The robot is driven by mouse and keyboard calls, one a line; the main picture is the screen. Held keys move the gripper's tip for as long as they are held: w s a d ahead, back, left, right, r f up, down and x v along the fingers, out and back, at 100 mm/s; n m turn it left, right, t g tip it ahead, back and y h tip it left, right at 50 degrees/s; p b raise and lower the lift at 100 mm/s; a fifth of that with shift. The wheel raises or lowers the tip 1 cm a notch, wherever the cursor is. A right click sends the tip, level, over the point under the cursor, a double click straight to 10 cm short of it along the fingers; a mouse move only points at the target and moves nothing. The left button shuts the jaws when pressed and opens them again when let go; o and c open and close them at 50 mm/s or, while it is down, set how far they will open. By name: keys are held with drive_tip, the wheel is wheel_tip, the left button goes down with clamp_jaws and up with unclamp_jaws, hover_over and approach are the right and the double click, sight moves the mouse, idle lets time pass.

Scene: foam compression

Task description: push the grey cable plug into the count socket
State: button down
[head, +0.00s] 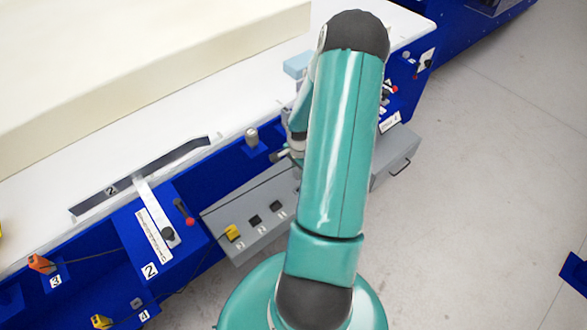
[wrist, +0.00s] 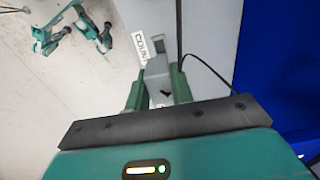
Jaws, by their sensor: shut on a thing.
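In the wrist view my gripper (wrist: 157,90) is shut on the grey cable plug (wrist: 157,68), with a green finger on each side. A black cable (wrist: 204,72) runs from beside the plug to the right. The COUNT label (wrist: 141,47) is just beyond the plug, to its upper left, on the grey box. In the head view my arm covers the plug, the label and most of the gripper.
The grey box (head: 240,208) runs along the blue machine's side (head: 190,205), with a yellow plug (head: 233,232) and dark sockets (head: 254,221) on it. A lever with a red knob (head: 190,221) stands left. Pale foam (head: 130,60) lies behind. Open floor (head: 480,190) is at right.

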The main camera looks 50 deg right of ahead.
drive_tip(key=shift+d+f, duration=0.1)
drive_tip(key=shift+f, duration=2.95)
drive_tip(key=shift+f, duration=1.1)
drive_tip(key=c, duration=1.1)
unclamp_jaws()
drive_tip(key=shift+c, duration=0.2)
drive_tip(key=shift+r, duration=0.1)
drive_tip(key=shift+r, duration=2.9)
